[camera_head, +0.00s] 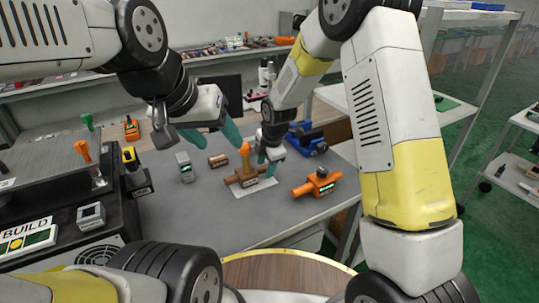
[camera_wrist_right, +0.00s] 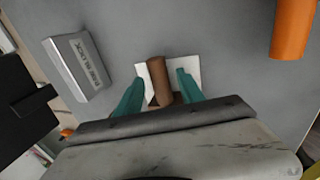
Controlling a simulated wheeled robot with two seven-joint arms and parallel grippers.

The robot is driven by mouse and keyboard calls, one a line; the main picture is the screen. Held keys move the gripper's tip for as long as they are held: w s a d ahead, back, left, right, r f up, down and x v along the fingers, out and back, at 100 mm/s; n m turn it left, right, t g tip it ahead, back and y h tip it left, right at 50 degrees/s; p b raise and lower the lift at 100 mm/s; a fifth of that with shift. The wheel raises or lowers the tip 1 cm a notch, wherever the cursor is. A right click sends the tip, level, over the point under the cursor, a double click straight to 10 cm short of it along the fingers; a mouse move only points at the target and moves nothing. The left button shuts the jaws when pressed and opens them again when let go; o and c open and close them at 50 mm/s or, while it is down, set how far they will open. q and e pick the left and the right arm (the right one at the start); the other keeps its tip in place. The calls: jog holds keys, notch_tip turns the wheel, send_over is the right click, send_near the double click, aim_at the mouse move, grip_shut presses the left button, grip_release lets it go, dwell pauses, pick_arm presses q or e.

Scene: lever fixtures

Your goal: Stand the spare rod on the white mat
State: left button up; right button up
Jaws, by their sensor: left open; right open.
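A brown rod (camera_wrist_right: 157,75) shows over the white mat (camera_wrist_right: 188,64) in the right wrist view. My right gripper (camera_wrist_right: 161,88) is open, with one teal finger on each side of the rod and a gap to both. In the head view my right gripper (camera_head: 269,157) is low over the grey table, beside the mat (camera_head: 263,186). A brown bar (camera_head: 241,179) with an upright orange handle (camera_head: 246,158) stands by the mat. I cannot tell how the rod rests. My left gripper (camera_head: 217,131) is open and empty, above the table behind a short brown cylinder (camera_head: 218,160).
An orange fixture (camera_head: 318,184) stands right of the mat. A grey device (camera_head: 184,167) stands to the left. A blue device (camera_head: 307,138) is at the back right. A dark machine (camera_head: 62,190) fills the left side. The table front is clear.

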jog(key=v, duration=1.2)
jog(key=s+d+r+m+t, duration=0.2)
jog(key=s+d+r+m, duration=0.6)
jog(key=d+r+m, duration=0.35)
jog(key=s+d+r+m, duration=0.1)
jog(key=s+d+m, duration=0.3)
jog(key=s+m, duration=0.2)
jog(key=s+d+r+m+t, duration=0.1)
jog(key=s+d+r+m, duration=0.1)
jog(key=s+d+m, duration=0.2)
jog(key=s+m, duration=0.2)
jog(key=s, duration=0.2)
jog(key=shift+s+m, duration=0.3)
jog(key=shift+m, duration=0.05)
jog(key=shift+d+r, duration=0.1)
jog(key=shift+r, duration=0.05)
